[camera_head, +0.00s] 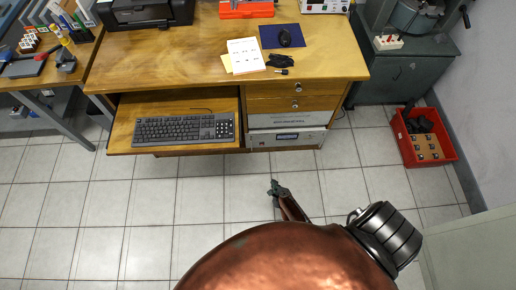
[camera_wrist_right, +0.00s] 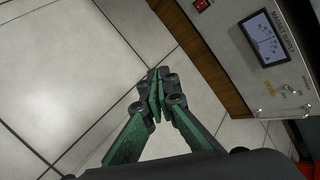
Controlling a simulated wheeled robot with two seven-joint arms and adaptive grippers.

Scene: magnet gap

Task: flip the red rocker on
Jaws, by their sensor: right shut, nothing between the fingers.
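In the head view the unit (camera_head: 306,139) sits low in the right side of the desk; the rocker is too small to make out there. My right gripper (camera_head: 274,188) is over the floor in front of the desk, apart from the unit. In the right wrist view its green fingers (camera_wrist_right: 157,82) are shut and empty, left of the panel. My left gripper is out of view.
The wooden desk (camera_head: 190,65) has a pulled-out shelf with a keyboard (camera_head: 184,129). A red crate (camera_head: 408,146) stands on the floor at the right. A wooden edge (camera_wrist_right: 205,62) runs beside the unit. The tiled floor (camera_head: 150,200) before the desk is clear.

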